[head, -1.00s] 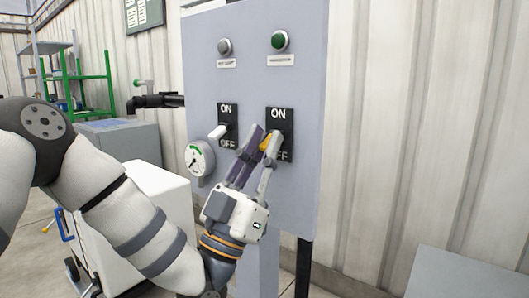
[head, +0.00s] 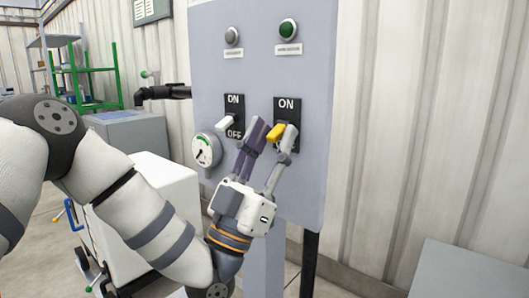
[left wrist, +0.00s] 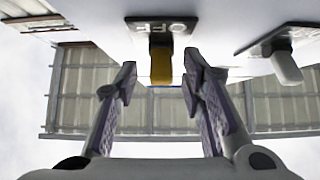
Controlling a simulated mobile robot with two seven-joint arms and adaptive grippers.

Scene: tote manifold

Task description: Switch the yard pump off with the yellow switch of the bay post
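The yellow switch (head: 276,132) is a lever sticking out of a black ON/OFF plate on the right half of the grey-blue bay post panel (head: 258,80). Its tilt is hard to judge because my fingers partly cover it and the OFF label. My left gripper (head: 273,126) is open, with one finger on each side of the yellow lever. In the left wrist view the yellow lever (left wrist: 161,66) stands between the spread fingertips (left wrist: 160,78), with clear gaps on both sides, just ahead of them. My right gripper is not seen.
A white lever (head: 226,123) on its own ON/OFF plate is just left; it also shows in the left wrist view (left wrist: 288,68). A gauge (head: 206,150) sits below it. A grey lamp (head: 232,36) and green lamp (head: 288,29) are above. A white box (head: 150,200) stands lower left.

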